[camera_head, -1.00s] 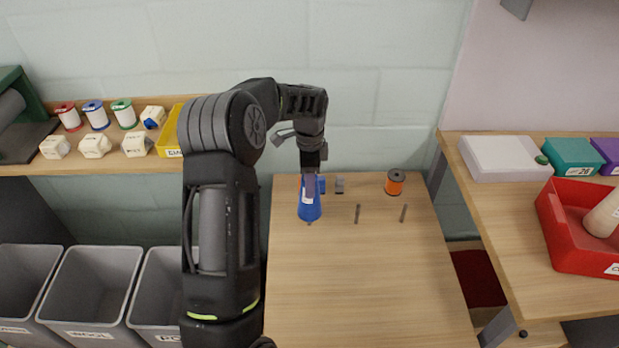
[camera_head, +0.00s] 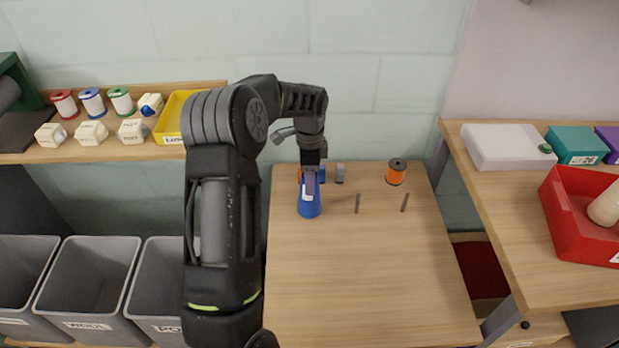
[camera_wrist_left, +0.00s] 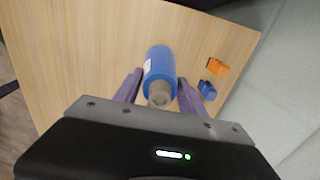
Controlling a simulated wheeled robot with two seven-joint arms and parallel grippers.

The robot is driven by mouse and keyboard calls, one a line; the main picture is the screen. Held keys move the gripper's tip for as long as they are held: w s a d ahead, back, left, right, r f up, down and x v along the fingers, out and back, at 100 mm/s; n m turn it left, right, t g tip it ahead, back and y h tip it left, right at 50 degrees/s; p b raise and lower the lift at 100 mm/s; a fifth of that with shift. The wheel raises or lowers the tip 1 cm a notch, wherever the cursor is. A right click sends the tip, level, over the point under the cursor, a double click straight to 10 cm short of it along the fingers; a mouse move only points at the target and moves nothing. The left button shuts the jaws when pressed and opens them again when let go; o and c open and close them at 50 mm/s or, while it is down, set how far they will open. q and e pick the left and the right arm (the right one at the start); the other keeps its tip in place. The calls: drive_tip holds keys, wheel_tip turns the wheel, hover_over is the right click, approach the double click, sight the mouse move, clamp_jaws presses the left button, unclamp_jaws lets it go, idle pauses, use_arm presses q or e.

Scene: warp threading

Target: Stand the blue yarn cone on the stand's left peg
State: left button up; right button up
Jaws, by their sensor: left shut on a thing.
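The blue yarn cone (camera_head: 309,207) is upright at the left of the wooden table. My left gripper (camera_head: 310,184) is shut on its upper part from above. In the left wrist view the blue cone (camera_wrist_left: 160,63) with its grey-brown tip lies between the purple fingers (camera_wrist_left: 159,92). Two thin dark pegs, a middle one (camera_head: 358,203) and a right one (camera_head: 405,202), stand bare to the right of the cone. The left peg is not visible; the cone covers that spot. I cannot tell whether the cone's base rests fully down. My right gripper is not in view.
Small orange and blue blocks (camera_wrist_left: 207,90) and a grey block (camera_head: 340,173) lie behind the cone. An orange spool (camera_head: 396,172) stands at the back right. The table's front (camera_head: 360,290) is clear. Grey bins (camera_head: 88,275) stand left, a red bin (camera_head: 565,225) right.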

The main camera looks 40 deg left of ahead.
use_arm(q)
drive_tip(key=shift+f+b, duration=0.35)
drive_tip(key=shift+f, duration=0.25)
drive_tip(key=o, duration=1.2)
drive_tip(key=shift+r, duration=0.1)
wheel_tip(320, 180, up, 8)
drive_tip(key=shift+f, duration=0.2)
